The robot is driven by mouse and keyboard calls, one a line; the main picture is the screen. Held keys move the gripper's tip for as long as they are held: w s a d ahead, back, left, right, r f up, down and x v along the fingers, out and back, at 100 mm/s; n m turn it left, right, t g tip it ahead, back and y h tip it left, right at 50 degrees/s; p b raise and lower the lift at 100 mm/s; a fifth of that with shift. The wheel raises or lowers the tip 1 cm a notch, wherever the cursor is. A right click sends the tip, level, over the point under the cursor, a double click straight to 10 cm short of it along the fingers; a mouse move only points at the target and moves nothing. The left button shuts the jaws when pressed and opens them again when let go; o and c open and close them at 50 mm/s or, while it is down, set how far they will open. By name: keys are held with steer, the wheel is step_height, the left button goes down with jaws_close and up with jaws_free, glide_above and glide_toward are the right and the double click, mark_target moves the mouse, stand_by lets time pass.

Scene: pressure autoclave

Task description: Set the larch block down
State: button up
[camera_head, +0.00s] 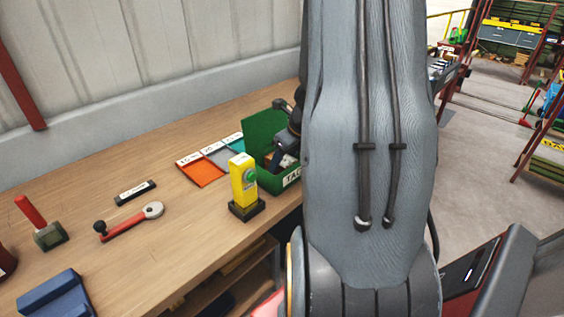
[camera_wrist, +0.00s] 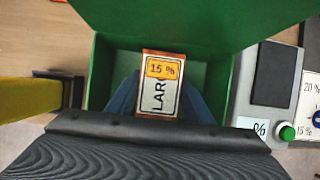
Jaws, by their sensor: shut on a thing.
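A grey meter (camera_wrist: 270,85) is right of the box in the wrist view. A red-handled tool (camera_head: 130,222) lies farther left.

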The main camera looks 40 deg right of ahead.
steer(key=shift+f, duration=0.15)
steer(key=o, duration=1.2)
steer(key=shift+r, duration=0.5)
steer(key=p+v, duration=0.2)
steer(key=v, duration=0.9)
steer(key=shift+s+r, duration=0.15)
steer(key=shift+s, duration=0.05)
